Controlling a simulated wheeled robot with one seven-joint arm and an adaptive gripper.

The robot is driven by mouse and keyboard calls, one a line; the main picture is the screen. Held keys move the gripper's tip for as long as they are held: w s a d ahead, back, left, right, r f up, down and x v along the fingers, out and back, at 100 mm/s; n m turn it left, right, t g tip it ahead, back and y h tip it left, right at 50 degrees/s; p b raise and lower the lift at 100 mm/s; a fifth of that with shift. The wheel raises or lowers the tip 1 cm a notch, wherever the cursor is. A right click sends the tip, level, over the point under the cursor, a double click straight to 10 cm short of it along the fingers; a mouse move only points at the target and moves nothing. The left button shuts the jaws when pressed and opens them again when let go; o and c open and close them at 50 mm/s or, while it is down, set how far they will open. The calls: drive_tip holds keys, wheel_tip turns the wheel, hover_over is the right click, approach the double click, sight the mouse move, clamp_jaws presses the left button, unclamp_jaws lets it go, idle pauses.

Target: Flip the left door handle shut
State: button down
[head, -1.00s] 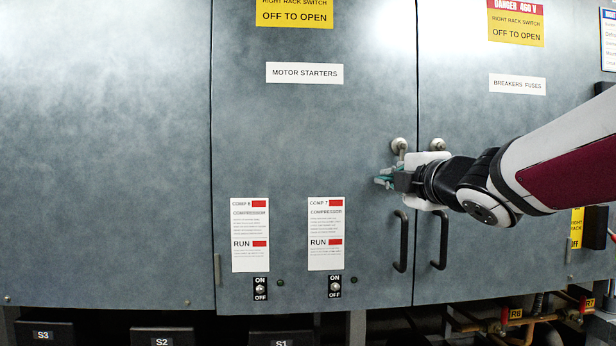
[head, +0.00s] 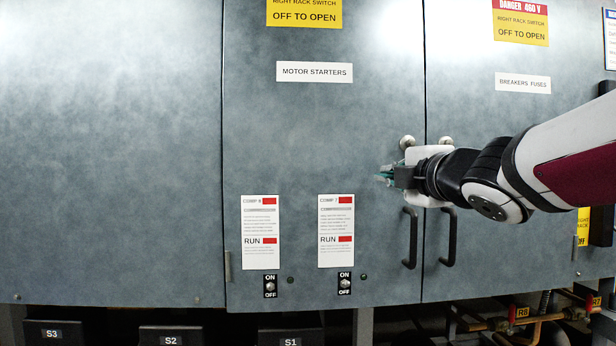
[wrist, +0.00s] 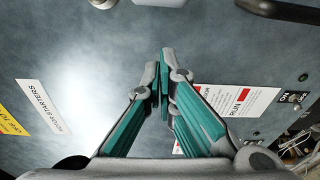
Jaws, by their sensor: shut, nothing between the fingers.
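The left door's handle shows in the head view as a round metal knob (head: 407,142) near that door's right edge. What hangs below the knob is mostly hidden behind my gripper. In the wrist view a rounded metal piece (wrist: 103,2) and a pale bar (wrist: 158,2) are cut off at the top edge; they look like parts of this handle. My gripper (head: 384,177) is just below and left of the knob, in front of the left door. In the wrist view its teal fingers (wrist: 159,84) are shut with nothing between them. I cannot tell whether it touches the handle.
A second knob (head: 446,142) is on the right door. Black pull handles (head: 410,238) and (head: 448,238) flank the seam below my gripper. Toggle switches (head: 345,284) and printed labels (head: 336,230) are lower left. The door face left of my gripper is clear.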

drive_tip(key=s, duration=0.6)
drive_tip(key=shift+s+d+p, duration=0.15)
drive_tip(key=shift+s+p, duration=0.1)
drive_tip(key=shift+p, duration=0.15)
drive_tip(key=shift+f, duration=0.1)
